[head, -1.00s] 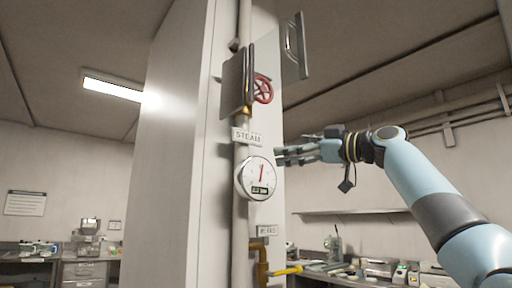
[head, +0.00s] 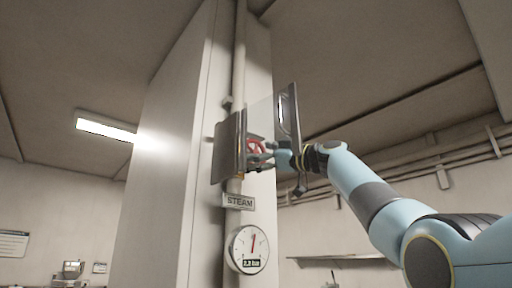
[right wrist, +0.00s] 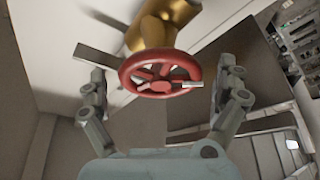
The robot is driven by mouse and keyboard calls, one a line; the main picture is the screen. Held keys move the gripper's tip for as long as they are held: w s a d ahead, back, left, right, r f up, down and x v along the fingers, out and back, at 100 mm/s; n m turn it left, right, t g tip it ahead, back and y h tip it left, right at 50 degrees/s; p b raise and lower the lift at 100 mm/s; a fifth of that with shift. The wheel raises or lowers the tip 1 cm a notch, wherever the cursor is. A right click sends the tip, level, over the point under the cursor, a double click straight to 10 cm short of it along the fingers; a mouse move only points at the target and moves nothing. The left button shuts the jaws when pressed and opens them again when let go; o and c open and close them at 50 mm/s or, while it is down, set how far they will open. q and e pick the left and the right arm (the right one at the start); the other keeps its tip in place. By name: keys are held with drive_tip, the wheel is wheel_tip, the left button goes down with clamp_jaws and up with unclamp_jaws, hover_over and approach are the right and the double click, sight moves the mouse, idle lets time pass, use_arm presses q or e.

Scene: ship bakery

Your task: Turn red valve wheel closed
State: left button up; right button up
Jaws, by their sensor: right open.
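The red valve wheel (right wrist: 160,73) sits on a brass valve body (right wrist: 163,24) in the right wrist view. In the head view the red wheel (head: 254,146) is partly hidden by my right gripper (head: 262,158). The right gripper is open, and its two fingers (right wrist: 160,98) stand on either side of the wheel in the wrist view, with gaps to the rim. I cannot tell whether any part of the gripper touches the wheel. My left gripper is not in view.
A metal plate (head: 227,148) stands left of the wheel and a clear panel with a handle (head: 290,113) stands right of it. Below are a STEAM sign (head: 238,202) and a round gauge (head: 249,249) on the pipe. A pale column (head: 178,170) stands behind.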

drive_tip(key=shift+w+a, duration=0.15)
drive_tip(key=shift+a, duration=0.05)
drive_tip(key=shift+c, duration=1.2)
drive_tip(key=c, duration=0.9)
